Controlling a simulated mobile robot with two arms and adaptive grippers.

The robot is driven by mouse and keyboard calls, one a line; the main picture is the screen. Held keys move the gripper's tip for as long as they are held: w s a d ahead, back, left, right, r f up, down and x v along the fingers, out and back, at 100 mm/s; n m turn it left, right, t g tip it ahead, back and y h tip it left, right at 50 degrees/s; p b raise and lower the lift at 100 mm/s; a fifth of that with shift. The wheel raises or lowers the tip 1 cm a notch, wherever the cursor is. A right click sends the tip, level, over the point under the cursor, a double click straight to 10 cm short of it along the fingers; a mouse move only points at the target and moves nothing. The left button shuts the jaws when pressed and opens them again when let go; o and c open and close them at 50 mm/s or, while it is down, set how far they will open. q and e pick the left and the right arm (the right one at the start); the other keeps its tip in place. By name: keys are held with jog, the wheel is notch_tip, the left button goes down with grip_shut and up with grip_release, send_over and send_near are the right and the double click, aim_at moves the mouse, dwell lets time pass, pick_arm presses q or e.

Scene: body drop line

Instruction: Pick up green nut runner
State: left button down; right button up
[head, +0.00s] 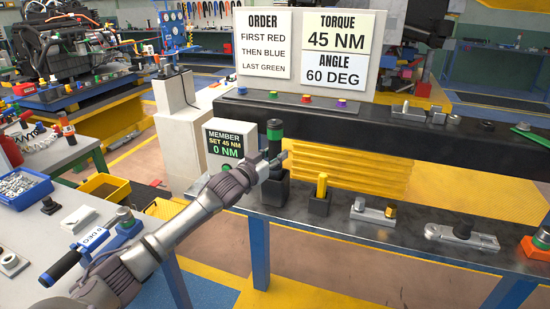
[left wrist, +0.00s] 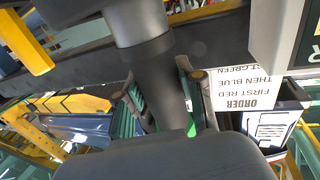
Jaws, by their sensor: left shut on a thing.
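The green nut runner (head: 274,134), dark with a green band, stands upright at the left end of the dark bench in the head view. My left gripper (head: 276,163) is shut on it, below the green band. A black holder (head: 275,190) is directly beneath; the gripper hides the join, so I cannot tell whether the tool is seated or raised. In the left wrist view, the dark body of the tool (left wrist: 145,65) runs between the fingers of my left gripper (left wrist: 165,100). My right gripper is in neither view.
A black holder with a yellow-topped tool (head: 321,190) stands just right. Metal parts (head: 373,212) lie farther along the bench (head: 340,215). A torque display (head: 224,143) is close behind my left arm. A raised black rail (head: 350,112) with coloured buttons runs behind.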

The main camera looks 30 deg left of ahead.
pick_arm(q)
notch_tip(320, 180, up, 18)
jog(key=b, duration=0.2)
send_over(275, 121)
jog(key=shift+f, duration=0.2)
jog(key=c, duration=1.4)
grip_release()
grip_shut()
